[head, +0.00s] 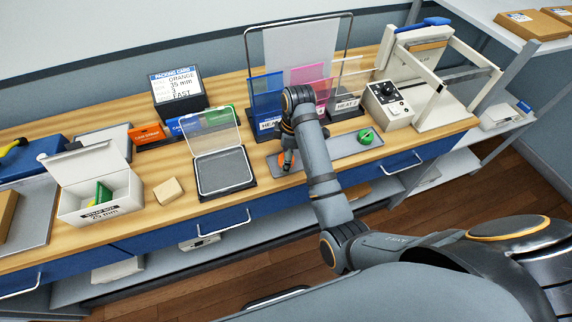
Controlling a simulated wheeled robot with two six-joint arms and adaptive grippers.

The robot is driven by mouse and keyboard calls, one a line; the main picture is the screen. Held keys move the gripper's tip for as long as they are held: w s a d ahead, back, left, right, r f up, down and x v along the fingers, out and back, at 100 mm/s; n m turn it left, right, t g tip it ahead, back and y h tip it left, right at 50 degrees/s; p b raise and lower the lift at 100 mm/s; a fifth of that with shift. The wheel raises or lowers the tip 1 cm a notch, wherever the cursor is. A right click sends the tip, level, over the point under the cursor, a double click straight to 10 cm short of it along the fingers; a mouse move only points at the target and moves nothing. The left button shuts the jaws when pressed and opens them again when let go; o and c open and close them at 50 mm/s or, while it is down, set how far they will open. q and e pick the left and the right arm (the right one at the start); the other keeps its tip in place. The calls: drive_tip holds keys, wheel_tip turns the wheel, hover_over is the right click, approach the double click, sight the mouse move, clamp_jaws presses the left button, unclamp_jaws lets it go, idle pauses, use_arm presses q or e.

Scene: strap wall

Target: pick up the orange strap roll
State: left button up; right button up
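A small orange piece, apparently the orange strap roll (287,157), shows at the tip of my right gripper (287,158), over the left end of a grey tray (340,149). The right arm comes in from the lower right, and its wrist is above the tray, pointing down. The fingers are small and partly hidden by the wrist, so I cannot tell whether they are closed on the roll. A green strap roll (366,136) lies on the right part of the same tray. My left gripper is not in view.
Behind the wrist stand blue, pink and clear panels (306,76). A control box with a knob (388,105) is to the right. An open-lidded scale-like tray (223,172), a beige block (168,191), a white strap box (100,196) and a packing card reading ORANGE (176,87) are left.

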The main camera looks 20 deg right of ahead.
drive_tip(key=shift+s, duration=0.15)
drive_tip(key=c, duration=1.1)
drive_tip(key=shift+c, duration=0.2)
